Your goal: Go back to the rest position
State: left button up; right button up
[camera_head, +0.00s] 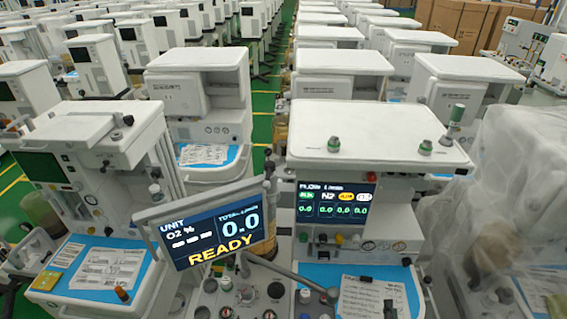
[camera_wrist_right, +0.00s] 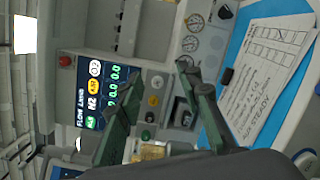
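My right gripper (camera_head: 361,304) shows only as two dark fingertips at the bottom edge of the head view, in front of the right-hand cart. It also shows in the right wrist view (camera_wrist_right: 158,83), with its green fingers spread apart and nothing seen between them. It faces the cart's front panel, with the lit flow display (camera_wrist_right: 102,90) to one side and a paper form (camera_wrist_right: 268,65) on the blue worktop to the other. I cannot tell how far it is from the panel. My left gripper is in neither view.
The anaesthesia cart (camera_head: 375,135) stands directly ahead, with a tilted monitor (camera_head: 212,228) reading READY at its left. Another cart (camera_head: 90,140) stands at the left, and a plastic-covered one (camera_head: 525,190) at the right. Rows of carts fill the back, with narrow green floor aisles (camera_head: 263,127).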

jog(key=s+d+f+m+g+h, duration=0.1)
jog(key=s+d+m+g+h, duration=0.25)
jog(key=d+m, duration=0.6)
jog(key=s+d+f+m+g, duration=0.4)
jog(key=s+f+m+g, duration=0.15)
jog(key=f+m, duration=0.2)
jog(key=s+a+f+m+g+y, duration=0.3)
jog(key=s+a+f+g+y, duration=0.2)
jog(key=s+a+f+y, duration=0.35)
notch_tip(320, 180, down, 30)
jog(key=a+g+b, duration=0.1)
jog(key=a+b, duration=0.2)
jog(key=s+f+n+g+b, duration=0.1)
jog(key=s+f+b, duration=0.1)
jog(key=s+f, duration=1.7)
notch_tip(320, 180, down, 4)
jog(key=shift+s+d+r+h, duration=0.1)
jog(key=shift+s+d+h, duration=0.2)
jog(key=shift+d, duration=0.15)
